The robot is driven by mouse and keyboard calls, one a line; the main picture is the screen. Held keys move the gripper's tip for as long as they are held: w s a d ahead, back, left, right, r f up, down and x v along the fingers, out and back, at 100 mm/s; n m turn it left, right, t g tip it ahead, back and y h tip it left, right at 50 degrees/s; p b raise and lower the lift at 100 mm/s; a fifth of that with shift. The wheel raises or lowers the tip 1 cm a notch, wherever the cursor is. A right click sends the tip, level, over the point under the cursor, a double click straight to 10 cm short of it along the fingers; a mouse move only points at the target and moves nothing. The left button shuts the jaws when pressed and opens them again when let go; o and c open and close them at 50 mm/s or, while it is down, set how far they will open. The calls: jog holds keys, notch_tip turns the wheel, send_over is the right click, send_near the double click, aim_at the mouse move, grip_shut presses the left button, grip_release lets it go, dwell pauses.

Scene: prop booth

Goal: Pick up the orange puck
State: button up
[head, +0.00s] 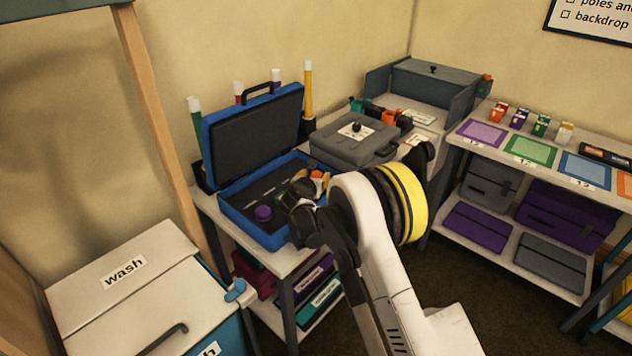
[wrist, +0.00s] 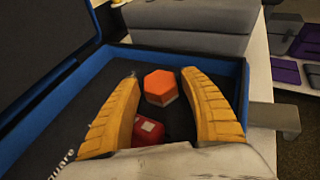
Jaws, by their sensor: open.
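The orange puck (wrist: 160,86) is a six-sided block with a paler lower part. It lies in the open blue case (wrist: 245,85) in the wrist view. My gripper (wrist: 159,78) is open, with its two yellow fingers on either side of the puck and gaps to both. A red block (wrist: 149,130) sits nearer the palm, between the fingers and partly hidden by the gripper. In the head view, my gripper (head: 302,196) is over the right part of the blue case (head: 240,222); the arm hides much of that area, and I cannot clearly tell the puck there.
A purple piece (head: 263,212) lies in the case, whose raised lid (head: 255,125) stands behind. A closed grey case (head: 352,140) is close on the right. A wash bin (head: 130,285) stands at left; a shelf unit (head: 545,150) with coloured mats is at right.

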jog(key=c, duration=1)
jog(key=shift+r, duration=0.1)
